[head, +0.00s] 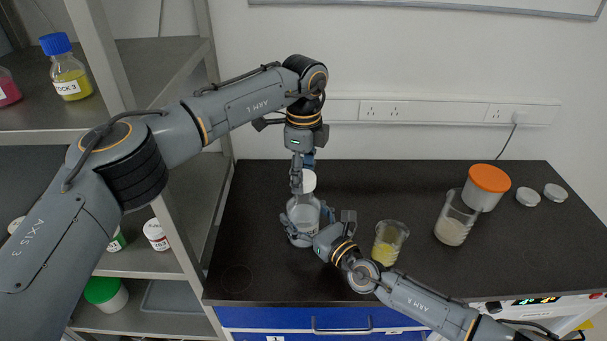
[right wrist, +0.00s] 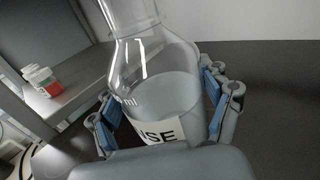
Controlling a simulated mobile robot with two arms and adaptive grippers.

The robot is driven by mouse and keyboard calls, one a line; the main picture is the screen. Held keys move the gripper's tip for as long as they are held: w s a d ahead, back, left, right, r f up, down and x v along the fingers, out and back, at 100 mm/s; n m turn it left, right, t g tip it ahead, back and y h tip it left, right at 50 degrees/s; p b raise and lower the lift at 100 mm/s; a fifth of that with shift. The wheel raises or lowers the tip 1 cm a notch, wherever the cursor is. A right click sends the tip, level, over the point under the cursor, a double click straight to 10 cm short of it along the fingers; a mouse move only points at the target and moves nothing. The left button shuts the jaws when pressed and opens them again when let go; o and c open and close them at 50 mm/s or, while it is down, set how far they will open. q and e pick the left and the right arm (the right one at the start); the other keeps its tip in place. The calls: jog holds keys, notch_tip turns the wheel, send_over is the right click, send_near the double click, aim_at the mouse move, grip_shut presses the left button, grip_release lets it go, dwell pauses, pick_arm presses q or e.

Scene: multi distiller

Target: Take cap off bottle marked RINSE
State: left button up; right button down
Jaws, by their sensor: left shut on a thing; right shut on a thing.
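The clear RINSE bottle (head: 305,212) stands on the dark bench, partly filled with clear liquid. In the right wrist view the bottle (right wrist: 150,88) shows a white label ending in "SE". Its white cap (head: 309,181) is at the top of the neck in the head view. My left gripper (head: 302,180) points down from above and is shut on the cap. My right gripper (head: 301,228) is shut around the bottle's body from the front right, blue pads on both sides. Fingers hide part of the cap; whether it is still seated on the neck cannot be told.
A beaker with yellow contents (head: 388,243) stands close to my right wrist. Farther right are a beaker with pale contents (head: 453,220), an orange-lidded jar (head: 486,187) and two white lids (head: 541,194). A shelf rack (head: 168,225) with bottles stands at left.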

pick_arm(q)
jog(key=shift+r, duration=2.05)
pick_arm(e)
grip_release()
